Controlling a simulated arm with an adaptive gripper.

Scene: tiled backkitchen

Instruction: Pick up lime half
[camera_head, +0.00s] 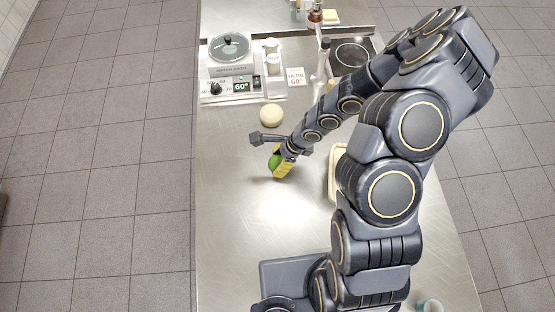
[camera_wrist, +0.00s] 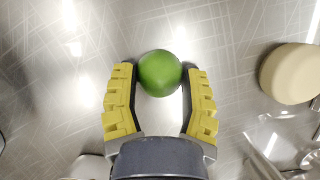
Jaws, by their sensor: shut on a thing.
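The lime half (camera_wrist: 160,73) is green and round, with its smooth skin side facing the wrist camera. In the wrist view it sits between the tips of the two yellow-padded fingers of my gripper (camera_wrist: 159,80), which are shut on it. In the head view the lime half (camera_head: 274,161) shows as a small green patch beside a yellow finger of my gripper (camera_head: 279,164). My gripper is over the middle of the steel counter (camera_head: 235,240). The cut face is hidden. I cannot tell whether the lime half touches the counter.
A round cream-coloured thing (camera_head: 271,115) lies just behind my gripper. A white appliance with a dial (camera_head: 231,75) stands at the back left. A cream tray (camera_head: 334,170) is partly hidden by my arm on the right. The counter's front left is clear.

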